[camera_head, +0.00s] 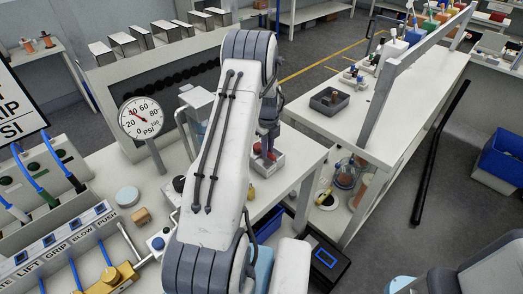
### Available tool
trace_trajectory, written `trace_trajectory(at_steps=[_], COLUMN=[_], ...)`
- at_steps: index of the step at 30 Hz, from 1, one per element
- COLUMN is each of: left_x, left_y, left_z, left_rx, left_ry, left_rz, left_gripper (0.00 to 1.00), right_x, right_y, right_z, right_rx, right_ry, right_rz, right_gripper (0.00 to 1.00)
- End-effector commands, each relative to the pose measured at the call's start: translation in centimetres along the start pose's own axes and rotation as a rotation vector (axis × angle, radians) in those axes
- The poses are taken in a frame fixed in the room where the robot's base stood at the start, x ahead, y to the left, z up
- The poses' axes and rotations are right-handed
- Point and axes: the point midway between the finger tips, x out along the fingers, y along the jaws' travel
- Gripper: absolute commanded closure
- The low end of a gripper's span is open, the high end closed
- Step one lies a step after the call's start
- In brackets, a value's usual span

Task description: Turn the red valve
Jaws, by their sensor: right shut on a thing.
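A small red valve (259,149) sits on a pale block-like base (268,164) near the right end of the white workbench. My right arm fills the middle of the view and reaches away over the bench. My right gripper (268,143) points down at the valve and is shut on it. The fingertips are small and partly hidden by the arm, so the exact hold is hard to see. My left gripper is not in view.
A pressure gauge (143,118) stands on the bench left of my arm. A panel with blue hoses (30,172) is at far left. A second bench with a dark tray (330,101) stands right, across a gap. A blue bin (503,150) is at far right.

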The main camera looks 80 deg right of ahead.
Motion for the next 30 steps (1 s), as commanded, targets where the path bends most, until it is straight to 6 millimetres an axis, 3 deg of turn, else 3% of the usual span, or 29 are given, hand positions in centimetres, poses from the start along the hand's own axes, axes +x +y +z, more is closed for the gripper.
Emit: trace_trajectory(at_steps=[8,9,11,12,23,30], left_x=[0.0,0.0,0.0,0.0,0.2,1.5], left_y=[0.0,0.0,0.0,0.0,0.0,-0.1], left_z=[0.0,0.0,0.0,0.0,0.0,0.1], left_rx=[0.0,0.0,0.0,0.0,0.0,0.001], left_ry=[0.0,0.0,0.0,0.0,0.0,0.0], left_rz=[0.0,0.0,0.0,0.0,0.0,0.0], left_gripper=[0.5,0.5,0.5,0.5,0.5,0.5], right_x=[-0.2,-0.2,-0.2,-0.1,-0.4,-4.3], right_y=[0.0,0.0,0.0,0.0,0.0,-0.1], right_z=[0.2,0.2,0.2,0.2,0.1,0.2], right_rx=[0.005,0.005,0.004,0.003,0.001,0.001], right_ry=[-0.004,-0.004,-0.004,-0.004,-0.002,-0.005], right_rz=[-0.002,-0.002,-0.002,-0.002,-0.001,-0.006], right_gripper=[1.0,0.74,0.51,0.47,0.47,0.47])
